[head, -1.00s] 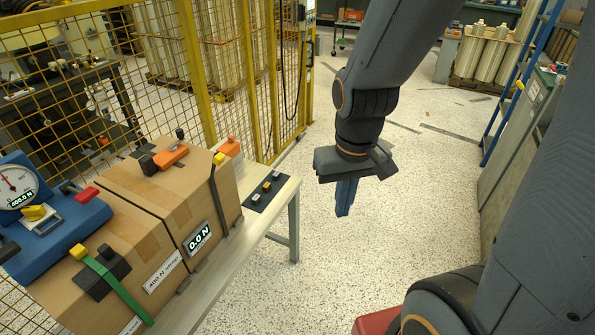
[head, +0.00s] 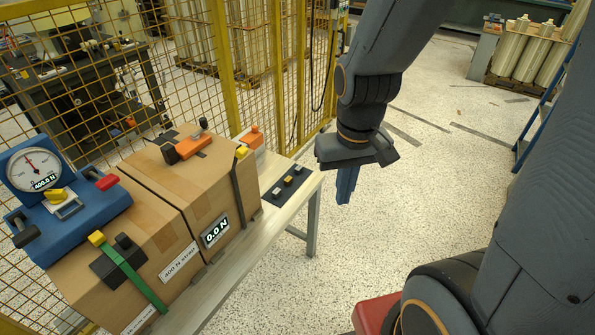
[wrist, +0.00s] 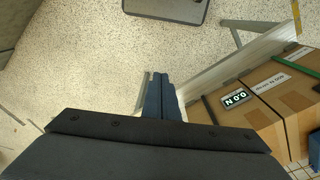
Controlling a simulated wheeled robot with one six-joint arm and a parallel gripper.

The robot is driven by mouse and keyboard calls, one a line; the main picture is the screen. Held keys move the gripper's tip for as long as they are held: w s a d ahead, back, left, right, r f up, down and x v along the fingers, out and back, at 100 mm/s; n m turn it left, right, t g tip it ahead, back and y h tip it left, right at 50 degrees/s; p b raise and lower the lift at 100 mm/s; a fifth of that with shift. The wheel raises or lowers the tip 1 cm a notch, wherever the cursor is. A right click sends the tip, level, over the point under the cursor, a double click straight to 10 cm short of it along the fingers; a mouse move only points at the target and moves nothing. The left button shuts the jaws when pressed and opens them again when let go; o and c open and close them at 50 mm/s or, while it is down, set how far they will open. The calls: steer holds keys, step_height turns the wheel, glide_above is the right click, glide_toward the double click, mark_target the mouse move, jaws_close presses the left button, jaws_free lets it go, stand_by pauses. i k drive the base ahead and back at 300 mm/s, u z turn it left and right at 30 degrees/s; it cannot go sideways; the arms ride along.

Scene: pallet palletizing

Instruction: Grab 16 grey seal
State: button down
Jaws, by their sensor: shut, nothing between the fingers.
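My gripper (head: 346,192) points down in the head view, its blue fingers together and empty, over open floor to the right of the table. In the wrist view its shut fingers (wrist: 160,88) show in the middle, with the boxes off to the right. A dark mat (head: 270,199) lies on the table end, apart from my gripper and to its left. Small pieces sit on it: a light grey one (head: 277,194), a yellowish one (head: 288,182) and a dark-topped one (head: 298,170). I cannot tell for certain which is the grey seal.
Cardboard boxes (head: 165,200) stand on the table (head: 230,284), with a green strap (head: 135,275), a dark strap (head: 237,196), a 0.0 N display (head: 215,231) and an orange tool (head: 188,147). A blue gauge tool (head: 75,222) sits on top. Yellow fencing (head: 222,75) stands behind.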

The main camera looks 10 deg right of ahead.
mark_target(299, 169)
steer(key=u, duration=0.1)
steer(key=k, duration=1.05)
steer(key=z, duration=1.1)
steer(key=i, duration=1.65)
steer(key=u, duration=1.15)
steer(key=i, duration=0.7)
steer(key=u, duration=0.75)
